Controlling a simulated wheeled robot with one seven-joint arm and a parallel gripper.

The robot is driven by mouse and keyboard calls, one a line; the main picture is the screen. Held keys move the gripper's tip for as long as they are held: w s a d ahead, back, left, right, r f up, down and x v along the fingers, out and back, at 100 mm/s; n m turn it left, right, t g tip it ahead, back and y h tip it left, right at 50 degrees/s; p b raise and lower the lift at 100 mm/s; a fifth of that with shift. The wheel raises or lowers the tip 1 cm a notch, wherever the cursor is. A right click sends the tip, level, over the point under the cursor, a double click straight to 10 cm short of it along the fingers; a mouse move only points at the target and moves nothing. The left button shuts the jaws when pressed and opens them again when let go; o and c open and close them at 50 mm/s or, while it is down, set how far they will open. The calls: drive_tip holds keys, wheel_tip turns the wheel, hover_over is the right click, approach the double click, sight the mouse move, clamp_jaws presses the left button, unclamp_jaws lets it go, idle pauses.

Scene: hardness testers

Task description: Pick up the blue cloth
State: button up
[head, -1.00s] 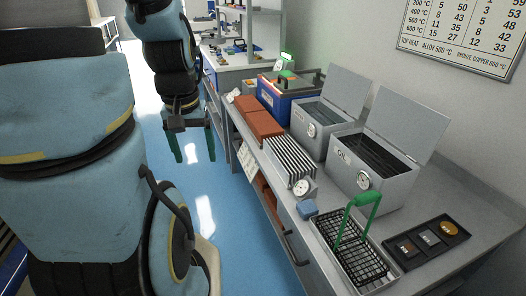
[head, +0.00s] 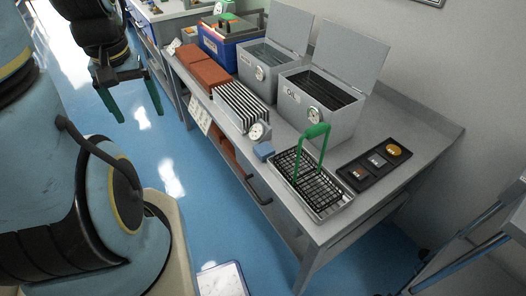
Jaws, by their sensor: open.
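The blue cloth (head: 263,151) is a small folded blue block on the grey workbench, near its front edge. It lies between the dial gauge by the metal rack and the black wire basket. My gripper (head: 137,108) is open and empty, with green fingers pointing down. It hangs over the blue floor left of the bench, well apart from the cloth.
A wire basket with a green handle (head: 316,134) stands right of the cloth. A dark tray (head: 374,164) lies at right. Red-brown blocks (head: 209,74) lie farther left.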

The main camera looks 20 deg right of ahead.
drive_tip(key=shift+o, duration=0.5)
drive_tip(key=w+d+f+b, duration=0.2)
drive_tip(key=w+d+f, duration=0.2)
drive_tip(key=d, duration=0.5)
drive_tip(key=shift+w+d+f+n+g+b, duration=0.2)
drive_tip(key=shift+w+f+n+g+b, duration=0.1)
drive_tip(key=shift+w+f+n, duration=0.1)
drive_tip(key=n+g+b, duration=0.1)
drive_tip(key=n+b, duration=0.1)
drive_tip(key=b, duration=0.1)
hover_over(264, 148)
wheel_tip(264, 148, down, 15)
drive_tip(key=shift+w+r, duration=0.1)
drive_tip(key=shift+r, duration=0.05)
drive_tip(key=shift+f+p, duration=0.55)
drive_tip(key=shift+f, duration=2.55)
drive_tip(key=c, duration=1.5)
wheel_tip(264, 148, up, 10)
drive_tip(key=shift+r+b, duration=0.1)
drive_tip(key=shift+b, duration=0.35)
